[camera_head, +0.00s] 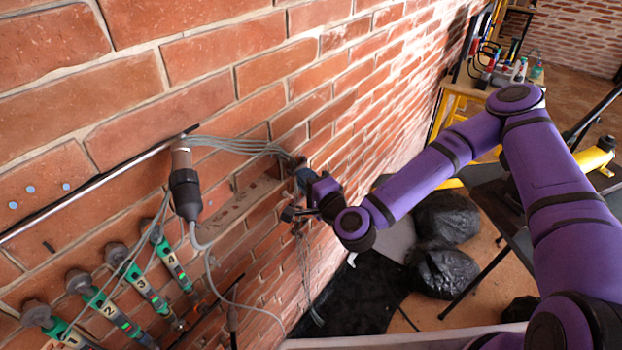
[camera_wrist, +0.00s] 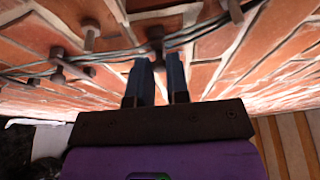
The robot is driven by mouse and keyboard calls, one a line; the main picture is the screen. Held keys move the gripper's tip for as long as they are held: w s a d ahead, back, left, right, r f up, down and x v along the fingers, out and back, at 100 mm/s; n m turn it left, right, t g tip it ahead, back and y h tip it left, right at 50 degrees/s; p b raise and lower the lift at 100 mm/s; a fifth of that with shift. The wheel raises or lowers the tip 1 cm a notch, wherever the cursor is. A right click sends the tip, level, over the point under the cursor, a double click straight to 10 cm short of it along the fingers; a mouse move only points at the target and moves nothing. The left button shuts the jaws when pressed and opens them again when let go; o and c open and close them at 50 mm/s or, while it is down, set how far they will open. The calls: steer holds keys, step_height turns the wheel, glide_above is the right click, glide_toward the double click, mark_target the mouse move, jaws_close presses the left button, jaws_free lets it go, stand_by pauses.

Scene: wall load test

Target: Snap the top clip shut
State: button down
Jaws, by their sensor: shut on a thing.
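My gripper (camera_head: 304,180) is at the brick wall, where a bundle of grey cables (camera_head: 240,145) bends from running sideways to hanging down. In the wrist view its two blue fingers (camera_wrist: 158,70) point at the wall and are shut on a small dark brown clip (camera_wrist: 156,36), which shows at and between the fingertips. The cables pass at this clip. Whether its latch is closed cannot be told. Other brown clips (camera_wrist: 90,34) and (camera_wrist: 58,66) sit to the left along the cables. In the head view my gripper mostly hides the held clip.
A metal rod (camera_head: 100,190) and a dark cylindrical connector (camera_head: 185,190) are on the wall at left. Numbered green testers (camera_head: 125,268) hang below. Black bags (camera_head: 445,270) lie on the floor. A yellow stand (camera_head: 458,95) with tools is behind.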

steer(key=shift+a+m+t+h, duration=0.2)
steer(key=shift+m+t+h, duration=0.1)
steer(key=shift+h, duration=0.1)
steer(key=c, duration=1.1)
jaws_free()
